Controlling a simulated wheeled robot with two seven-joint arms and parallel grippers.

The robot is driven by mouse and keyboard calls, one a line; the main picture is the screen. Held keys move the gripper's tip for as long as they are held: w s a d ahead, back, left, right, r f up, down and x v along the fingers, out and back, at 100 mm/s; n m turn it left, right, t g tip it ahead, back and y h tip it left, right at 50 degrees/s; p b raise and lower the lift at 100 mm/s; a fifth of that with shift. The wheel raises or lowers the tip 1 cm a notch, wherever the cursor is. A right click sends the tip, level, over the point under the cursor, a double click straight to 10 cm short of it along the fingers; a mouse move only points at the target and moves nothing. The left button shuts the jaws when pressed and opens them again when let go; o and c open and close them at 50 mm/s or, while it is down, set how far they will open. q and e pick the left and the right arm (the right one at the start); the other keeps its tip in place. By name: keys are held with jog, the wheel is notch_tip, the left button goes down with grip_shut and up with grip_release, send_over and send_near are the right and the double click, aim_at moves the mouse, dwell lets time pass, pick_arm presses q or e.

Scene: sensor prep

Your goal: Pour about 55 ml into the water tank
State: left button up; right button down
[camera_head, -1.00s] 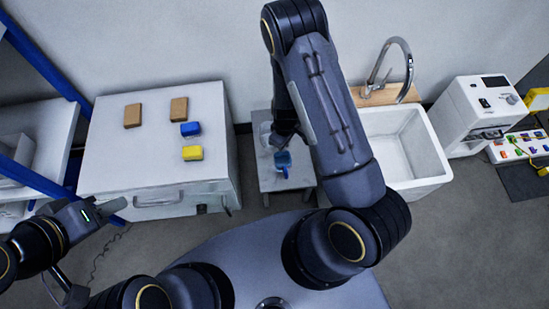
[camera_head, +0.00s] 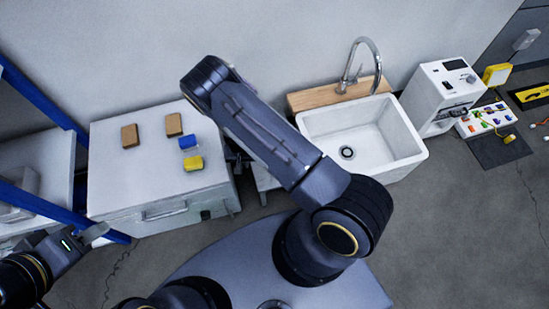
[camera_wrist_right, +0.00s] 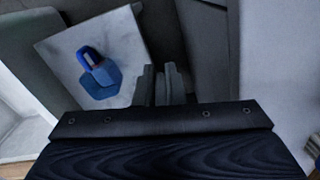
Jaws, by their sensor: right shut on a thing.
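A blue cup-like vessel (camera_wrist_right: 101,80) with a handle stands on a small pale table (camera_wrist_right: 62,48) in the right wrist view. In the head view my right arm hides it, and only an edge of the small table (camera_head: 266,182) shows. My right gripper (camera_wrist_right: 162,84) has its fingers close together beside the blue vessel, apart from it in the picture. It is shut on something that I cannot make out. My left gripper (camera_head: 93,234) is at the lower left by the blue rack post; its jaw opening is unclear. I cannot pick out the water tank.
A white cabinet (camera_head: 125,185) holds two brown blocks, a blue sponge (camera_head: 188,142) and a yellow sponge (camera_head: 194,163). A white sink (camera_head: 392,165) with a faucet (camera_head: 352,66) is right of the small table. A white machine (camera_head: 431,100) stands further right.

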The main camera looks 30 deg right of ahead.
jog(key=d+f+y+b, duration=0.1)
jog(key=f+b, duration=0.2)
jog(key=b, duration=0.3)
jog(key=s+d+f+t+y+b, duration=0.1)
jog(key=f+y+b, duration=0.1)
jog(key=b, duration=0.5)
jog(key=d+f+t+y+b, duration=0.1)
jog(key=f+b, duration=0.3)
jog(key=b, duration=0.3)
jog(key=shift+s+d+y, duration=0.3)
jog(key=shift+s, duration=0.05)
jog(key=r+y+b, duration=0.1)
jog(key=d+t+y+b, duration=0.1)
jog(key=shift+s+d+r+t+b, duration=0.25)
jog(key=shift+s+r+t+b, duration=0.05)
jog(key=shift+s+r+b, duration=0.1)
jog(key=shift+d+y+b, duration=0.1)
jog(key=shift+y+b, duration=0.25)
jog(key=shift+y, duration=0.15)
jog(key=shift+r+t+y, duration=0.4)
jog(key=shift+r+y, duration=0.1)
jog(key=shift+r+t+y, duration=0.15)
jog(key=shift+t+y, duration=0.15)
jog(key=shift+y, duration=0.1)
jog(key=shift+s+d+f+t+y+b, duration=0.1)
jog(key=shift+f+t+y+b, duration=0.35)
jog(key=shift+y+b, duration=0.35)
jog(key=shift+r, duration=0.25)
